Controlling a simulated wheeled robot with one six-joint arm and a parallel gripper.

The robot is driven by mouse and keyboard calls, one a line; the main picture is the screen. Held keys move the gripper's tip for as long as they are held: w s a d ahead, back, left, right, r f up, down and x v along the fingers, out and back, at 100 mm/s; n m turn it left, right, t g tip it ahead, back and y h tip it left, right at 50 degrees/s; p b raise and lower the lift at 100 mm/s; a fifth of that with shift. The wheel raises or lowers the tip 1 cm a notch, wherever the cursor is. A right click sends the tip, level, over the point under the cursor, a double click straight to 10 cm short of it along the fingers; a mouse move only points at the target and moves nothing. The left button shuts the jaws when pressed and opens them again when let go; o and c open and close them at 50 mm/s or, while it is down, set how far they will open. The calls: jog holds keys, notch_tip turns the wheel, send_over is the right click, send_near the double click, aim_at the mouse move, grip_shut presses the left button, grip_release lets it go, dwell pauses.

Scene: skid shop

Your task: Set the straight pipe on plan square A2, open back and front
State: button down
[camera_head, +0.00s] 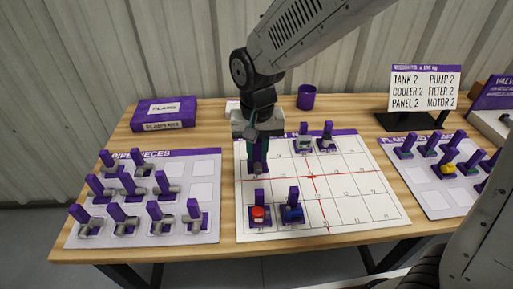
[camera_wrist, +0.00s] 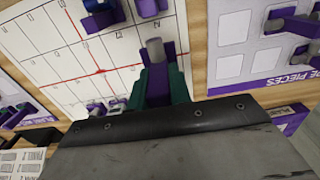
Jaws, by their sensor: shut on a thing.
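My gripper (camera_head: 258,148) is shut on the purple handle of a pipe piece (camera_head: 258,168), above the left column of the plan board (camera_head: 350,212). In the wrist view the fingers of my gripper (camera_wrist: 163,88) hold the purple handle, and a grey pipe end (camera_wrist: 155,47) shows beyond it. The piece is low over the board; I cannot tell whether it touches. The plan board is a white grid with red lines. The square under the piece is partly hidden, and its label cannot be read.
On the plan board, a red-topped piece (camera_head: 258,214) and a blue piece (camera_head: 292,213) stand at the front left, and two grey pieces (camera_head: 303,143) (camera_head: 327,139) at the back. The pipe pieces board (camera_head: 204,168) lies left; another piece board (camera_head: 430,203) lies right. A purple box (camera_head: 163,114) and cup (camera_head: 306,97) stand behind.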

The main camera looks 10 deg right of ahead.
aim_at(257, 159)
jog(key=shift+f, duration=0.15)
jog(key=shift+f, duration=2.6)
jog(key=shift+f, duration=0.15)
jog(key=shift+f, duration=1.7)
jog(key=shift+f, duration=0.65)
jog(key=c, duration=1.2)
grip_release()
jog(key=shift+r, duration=0.1)
jog(key=shift+r, duration=0.35)
